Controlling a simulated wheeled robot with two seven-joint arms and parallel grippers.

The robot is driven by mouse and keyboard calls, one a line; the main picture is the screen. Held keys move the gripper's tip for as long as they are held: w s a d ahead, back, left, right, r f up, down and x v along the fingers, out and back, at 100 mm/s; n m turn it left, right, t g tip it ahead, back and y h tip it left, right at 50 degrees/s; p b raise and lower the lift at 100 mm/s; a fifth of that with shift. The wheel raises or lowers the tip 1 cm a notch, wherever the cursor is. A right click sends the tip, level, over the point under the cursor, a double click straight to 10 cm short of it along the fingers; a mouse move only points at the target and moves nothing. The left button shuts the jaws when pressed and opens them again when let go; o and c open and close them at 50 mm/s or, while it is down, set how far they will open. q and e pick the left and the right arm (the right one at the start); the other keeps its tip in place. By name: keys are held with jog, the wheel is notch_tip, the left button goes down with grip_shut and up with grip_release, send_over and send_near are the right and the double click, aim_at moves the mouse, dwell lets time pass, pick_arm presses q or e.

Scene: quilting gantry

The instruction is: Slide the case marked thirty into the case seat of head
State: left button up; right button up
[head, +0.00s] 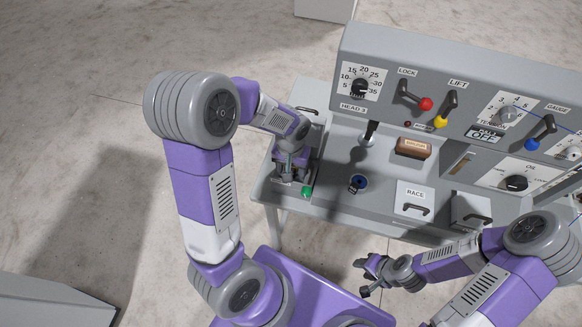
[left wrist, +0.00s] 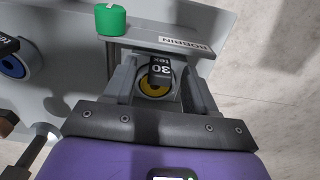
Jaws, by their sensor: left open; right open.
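The case marked 30 (left wrist: 160,70) shows in the left wrist view as a black tab with white print and a yellow ring around its base. It sits between the fingers of my left gripper (left wrist: 157,62), which are open with gaps on both sides. In the head view my left gripper (head: 292,168) is low over the left end of the bench and hides the case. My right gripper (head: 370,276) is open and empty in front of the bench. I cannot tell which part is the head's case seat.
A green cylinder (head: 306,191) is beside my left gripper, and a blue-ringed round part (head: 357,183) lies to its right. A BOBBIN label (left wrist: 184,43) is near the fingertips. The control panel (head: 385,60), a brown block (head: 413,147) and the RACE drawer (head: 414,198) are further right.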

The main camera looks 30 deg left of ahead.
pick_arm(q)
jog(key=shift+r, duration=0.15)
notch_tip(320, 180, up, 7)
jog(key=shift+r+p, duration=0.2)
jog(key=shift+p, duration=0.25)
pick_arm(e)
jog(key=shift+r, duration=0.4)
pick_arm(q)
jog(key=shift+f, duration=0.1)
